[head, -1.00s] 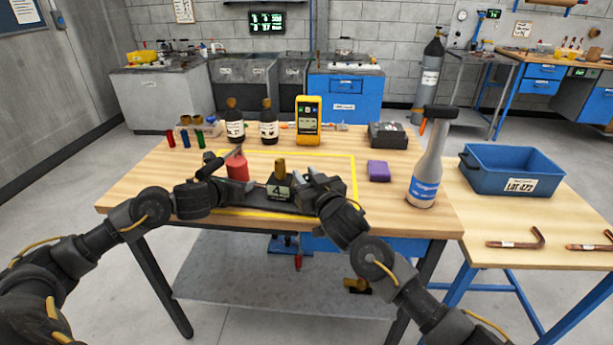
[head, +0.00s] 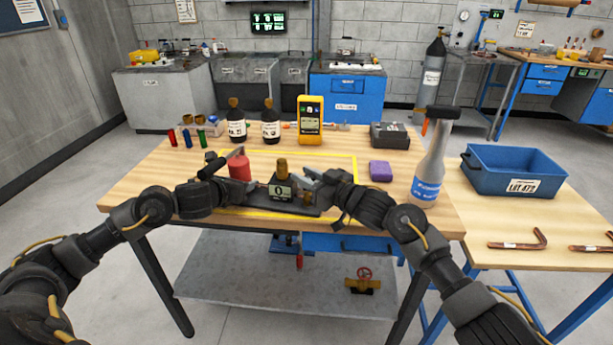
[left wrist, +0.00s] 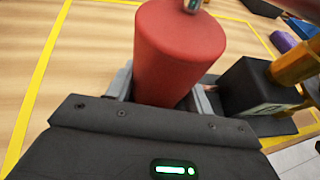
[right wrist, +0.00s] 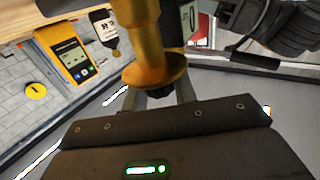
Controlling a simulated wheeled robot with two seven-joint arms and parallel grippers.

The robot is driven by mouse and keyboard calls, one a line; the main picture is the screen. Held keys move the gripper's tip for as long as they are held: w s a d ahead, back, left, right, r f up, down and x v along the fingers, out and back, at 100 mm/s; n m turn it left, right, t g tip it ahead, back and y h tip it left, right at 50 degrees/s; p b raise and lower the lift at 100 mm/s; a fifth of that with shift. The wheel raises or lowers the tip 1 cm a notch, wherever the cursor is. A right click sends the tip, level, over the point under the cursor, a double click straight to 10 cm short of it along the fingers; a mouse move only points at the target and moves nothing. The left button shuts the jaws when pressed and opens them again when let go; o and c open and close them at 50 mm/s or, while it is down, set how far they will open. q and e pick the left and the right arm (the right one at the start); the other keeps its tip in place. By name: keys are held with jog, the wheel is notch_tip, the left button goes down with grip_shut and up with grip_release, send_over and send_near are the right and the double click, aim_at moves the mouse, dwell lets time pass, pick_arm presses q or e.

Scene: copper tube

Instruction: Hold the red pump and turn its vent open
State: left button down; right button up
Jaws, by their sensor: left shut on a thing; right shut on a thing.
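The red pump (head: 239,168) stands upright on a dark base inside the yellow outline, with a dark handle on top. My left gripper (head: 232,190) is shut on its red barrel; the fingers show on both sides of it in the left wrist view (left wrist: 165,90). Beside the barrel is a black block (head: 282,190) whose display reads 0, with a brass fitting (head: 282,167) on top. My right gripper (head: 314,183) is at the block's right side. In the right wrist view its fingers (right wrist: 160,95) are shut on the vent, mostly hidden below a brass flange (right wrist: 155,72).
A blue crate (head: 512,172) and copper tubes (head: 520,243) lie on the right table. The front right bench corner is fairly clear.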

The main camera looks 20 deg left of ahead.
jog(key=shift+s+a, duration=0.25)
jog(key=shift+s, duration=0.05)
jog(key=o, duration=0.8)
jog(key=shift+o, duration=0.7)
jog(key=shift+w+d, duration=0.2)
jog(key=v, duration=1.2)
jog(key=shift+w, duration=0.1)
